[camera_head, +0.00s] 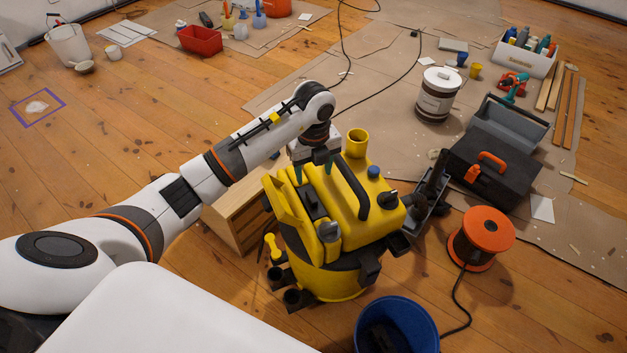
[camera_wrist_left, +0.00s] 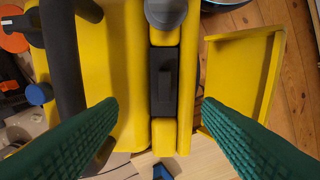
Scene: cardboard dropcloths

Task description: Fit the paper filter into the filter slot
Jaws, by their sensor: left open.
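The yellow vacuum-like machine (camera_head: 345,275) stands on the floor with a yellow flap (camera_head: 285,210) swung open at its side. A dark recess with a raised dark block (camera_head: 314,205) lies in its top; I take it for the filter slot. In the left wrist view the recess (camera_wrist_left: 164,108) lies between the fingers, and the open flap (camera_wrist_left: 240,75) is to its right. My left gripper (camera_head: 318,172) is above the machine, its green fingers (camera_wrist_left: 158,120) apart with nothing between them. I cannot pick out a paper filter for sure. My right gripper is not in view.
A wooden box (camera_head: 240,222) stands left of the machine. An orange cable reel (camera_head: 482,238), a black toolbox (camera_head: 495,165) and a blue bucket (camera_head: 397,328) are to its right and front. Open plank floor lies at the far left.

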